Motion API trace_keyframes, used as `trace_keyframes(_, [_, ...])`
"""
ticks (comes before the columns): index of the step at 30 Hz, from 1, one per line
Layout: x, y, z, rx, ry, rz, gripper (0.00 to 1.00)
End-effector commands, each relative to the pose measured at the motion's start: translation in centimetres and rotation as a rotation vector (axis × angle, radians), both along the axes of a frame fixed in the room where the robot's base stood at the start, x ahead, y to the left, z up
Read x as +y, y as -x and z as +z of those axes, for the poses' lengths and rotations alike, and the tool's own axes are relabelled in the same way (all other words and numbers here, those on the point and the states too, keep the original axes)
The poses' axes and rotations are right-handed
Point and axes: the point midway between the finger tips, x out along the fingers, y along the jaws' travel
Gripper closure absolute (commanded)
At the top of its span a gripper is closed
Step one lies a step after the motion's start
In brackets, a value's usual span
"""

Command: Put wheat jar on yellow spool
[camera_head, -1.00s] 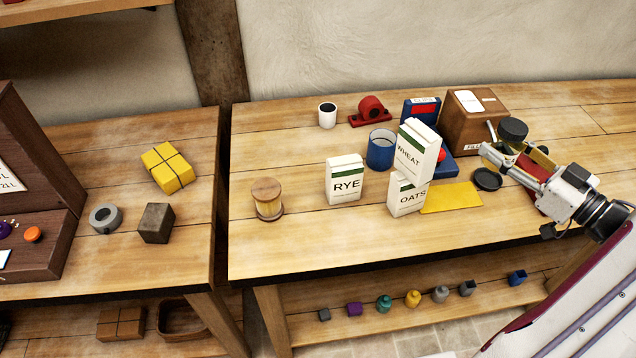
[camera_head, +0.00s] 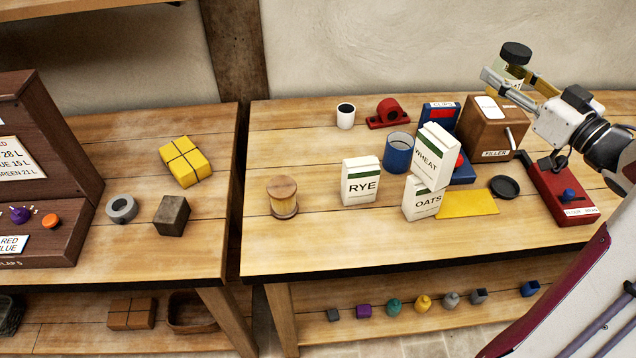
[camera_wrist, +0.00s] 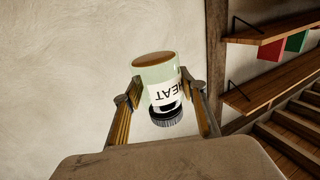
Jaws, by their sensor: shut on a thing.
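The wheat jar (camera_wrist: 155,80) is a pale glass jar with a dark lid and a label reading "EAT" in the wrist view. My gripper (camera_wrist: 158,95) is shut on it. In the head view the jar (camera_head: 511,73) is held in my gripper (camera_head: 514,80) high above the wooden box, at the upper right. The yellow spool (camera_head: 283,198), with wooden end discs, stands upright at the left part of the right bench. Its top is bare. My gripper is far to the right of it.
A RYE carton (camera_head: 361,181) stands right of the spool. A WHEAT carton (camera_head: 434,157) sits on an OATS carton (camera_head: 421,197). Bench space around the spool is clear.

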Motion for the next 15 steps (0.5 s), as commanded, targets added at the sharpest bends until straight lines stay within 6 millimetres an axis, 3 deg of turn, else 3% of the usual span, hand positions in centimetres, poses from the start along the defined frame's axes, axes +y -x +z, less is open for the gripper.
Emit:
trace_keyframes(6, [1.9,-3.7,2.8,-0.005,0.002,-0.057,0.93])
trace_keyframes(15, [4.6,-7.7,5.9,-0.004,0.0,-0.151,0.93])
